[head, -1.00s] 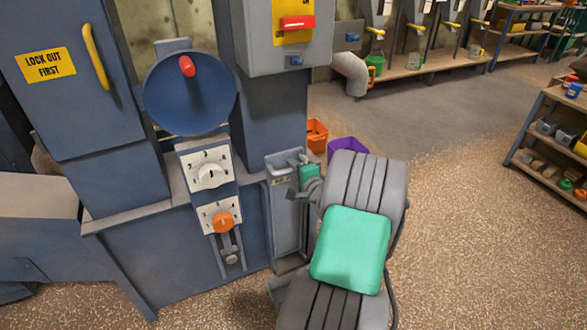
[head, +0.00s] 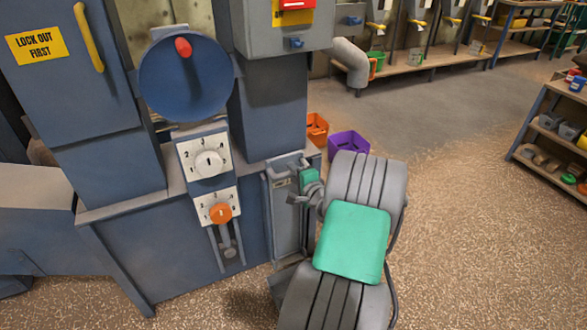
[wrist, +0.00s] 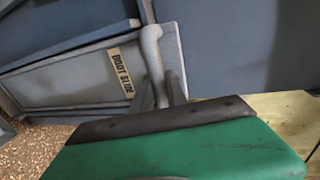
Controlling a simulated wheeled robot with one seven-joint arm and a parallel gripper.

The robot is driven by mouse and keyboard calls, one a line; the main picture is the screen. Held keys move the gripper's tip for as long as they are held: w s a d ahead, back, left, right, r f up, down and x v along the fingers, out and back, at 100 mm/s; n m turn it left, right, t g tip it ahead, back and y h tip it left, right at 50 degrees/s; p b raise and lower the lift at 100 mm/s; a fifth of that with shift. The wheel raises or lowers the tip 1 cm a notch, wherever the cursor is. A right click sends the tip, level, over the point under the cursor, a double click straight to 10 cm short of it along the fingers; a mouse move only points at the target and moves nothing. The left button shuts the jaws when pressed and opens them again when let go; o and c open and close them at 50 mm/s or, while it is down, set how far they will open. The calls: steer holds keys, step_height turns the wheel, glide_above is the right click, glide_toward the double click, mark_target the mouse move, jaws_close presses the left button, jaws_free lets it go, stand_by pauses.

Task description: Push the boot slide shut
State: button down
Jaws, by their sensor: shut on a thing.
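The boot slide (head: 286,222) is a narrow grey panel at the right end of the blue machine's base. In the wrist view its grey face (wrist: 75,85) carries a yellow "BOOT SLIDE" label (wrist: 121,72). A bent grey bar handle (wrist: 152,50) stands on it. My gripper (head: 305,188) is at the top of the slide, and in the wrist view its fingers (wrist: 162,92) are shut on the handle. My green wrist housing hides the lower part of the wrist view. I cannot tell how far the slide stands out.
The blue machine carries a white dial (head: 208,162), an orange-knobbed dial (head: 221,213) and a large blue disc (head: 186,77) above. An orange bin (head: 316,130) and a purple bin (head: 348,145) stand behind my arm. The floor to the right is clear up to a shelf (head: 550,140).

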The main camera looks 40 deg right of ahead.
steer(key=shift+f, duration=0.25)
steer(key=c, duration=1.6)
jaws_free()
steer(key=shift+f, duration=0.15)
steer(key=shift+o, duration=1.3)
steer(key=p+v, duration=0.1)
steer(key=v, duration=0.6)
steer(key=shift+s+a+p, duration=0.2)
steer(key=shift+s+p, duration=0.15)
steer(key=shift+p, duration=0.05)
